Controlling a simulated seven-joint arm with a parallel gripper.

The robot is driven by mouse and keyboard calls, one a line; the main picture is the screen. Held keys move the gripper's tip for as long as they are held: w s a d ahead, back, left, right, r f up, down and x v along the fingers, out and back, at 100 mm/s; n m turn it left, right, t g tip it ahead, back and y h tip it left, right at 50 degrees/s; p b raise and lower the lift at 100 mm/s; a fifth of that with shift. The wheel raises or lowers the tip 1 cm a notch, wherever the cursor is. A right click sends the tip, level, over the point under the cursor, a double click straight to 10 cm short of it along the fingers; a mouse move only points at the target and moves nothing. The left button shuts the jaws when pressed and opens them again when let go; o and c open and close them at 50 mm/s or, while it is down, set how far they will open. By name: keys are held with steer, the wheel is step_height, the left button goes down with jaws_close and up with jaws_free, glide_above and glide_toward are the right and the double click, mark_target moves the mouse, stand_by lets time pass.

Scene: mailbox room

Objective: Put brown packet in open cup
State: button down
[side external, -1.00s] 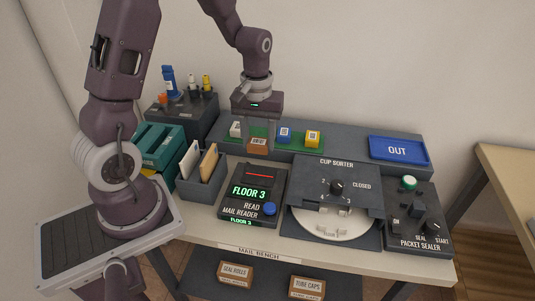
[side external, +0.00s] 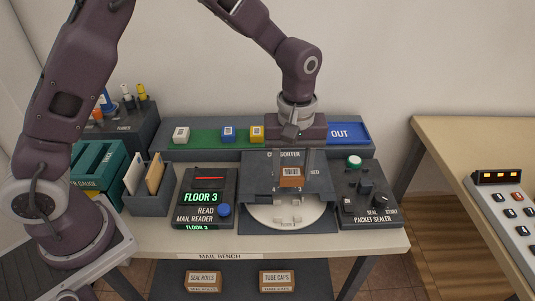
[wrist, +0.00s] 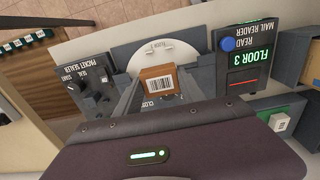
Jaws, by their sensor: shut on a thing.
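My gripper (side external: 291,172) is shut on the brown packet (side external: 290,181), a small box with a white barcode label. It holds the packet above the grey cover of the cup sorter (side external: 258,172), and the arm hides part of the cover's lettering and its dial. The white round disc (side external: 270,212) shows at the sorter's front, with small pale cup parts on it. In the wrist view the packet (wrist: 148,73) sits between the fingers, with the disc (wrist: 128,58) just beyond it. I cannot tell which cup is open.
White, blue and yellow packets (side external: 228,133) stand on the green strip behind. The blue OUT tray (side external: 350,134) is at back right. The mail reader (side external: 205,213) reads FLOOR 3, left of the sorter. The packet sealer (side external: 370,206) is close on the right.

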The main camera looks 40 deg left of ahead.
glide_above(287, 213)
steer(key=shift+f, duration=4.6)
steer(key=shift+f, duration=0.35)
steer(key=shift+f, duration=1.15)
steer(key=c, duration=0.6)
jaws_free()
steer(key=shift+o, duration=1.1)
